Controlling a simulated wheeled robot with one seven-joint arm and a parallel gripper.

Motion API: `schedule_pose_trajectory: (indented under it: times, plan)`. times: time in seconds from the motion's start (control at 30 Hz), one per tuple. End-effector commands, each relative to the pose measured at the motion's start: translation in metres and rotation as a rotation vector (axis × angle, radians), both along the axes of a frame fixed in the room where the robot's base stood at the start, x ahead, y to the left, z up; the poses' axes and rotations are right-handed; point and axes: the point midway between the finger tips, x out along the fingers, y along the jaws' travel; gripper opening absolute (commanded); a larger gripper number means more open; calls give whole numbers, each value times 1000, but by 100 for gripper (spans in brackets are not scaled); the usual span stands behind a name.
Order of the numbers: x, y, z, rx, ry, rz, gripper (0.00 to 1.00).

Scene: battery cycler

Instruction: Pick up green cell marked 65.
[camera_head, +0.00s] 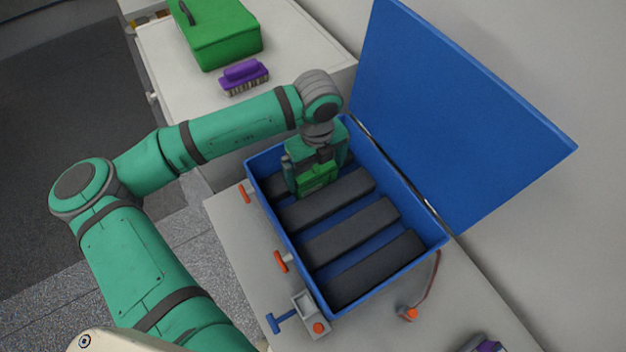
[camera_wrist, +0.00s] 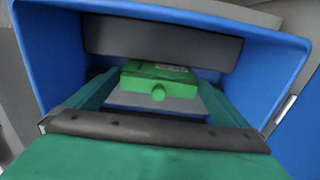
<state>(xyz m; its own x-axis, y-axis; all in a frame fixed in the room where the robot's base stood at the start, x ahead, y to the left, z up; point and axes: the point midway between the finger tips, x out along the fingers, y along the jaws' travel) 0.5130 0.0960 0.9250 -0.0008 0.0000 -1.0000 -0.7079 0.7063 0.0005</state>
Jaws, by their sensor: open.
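The green cell (camera_wrist: 158,82) lies inside the blue cycler box, near the far dark bar. My gripper (camera_head: 318,180) points down into the far end of the box. In the wrist view, my gripper's (camera_wrist: 158,92) two green fingers stand open, one on each side of the cell. I cannot tell whether they touch it.
The blue box (camera_head: 285,235) holds several dark bars, and its lid (camera_head: 460,110) stands open at the right. Orange handles (camera_head: 281,261) and a blue lever (camera_head: 279,321) are on the left side. A green case (camera_head: 215,35) and purple brush (camera_head: 245,76) lie on the far counter.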

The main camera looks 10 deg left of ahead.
Motion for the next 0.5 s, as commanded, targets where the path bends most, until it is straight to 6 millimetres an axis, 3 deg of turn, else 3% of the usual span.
schedule_pose_trajectory:
  times: [0.23,0.5]
  plan:
    - [-3,0,-33,0,0,2,100]
    - [-3,0,-40,1,-1,2,100]
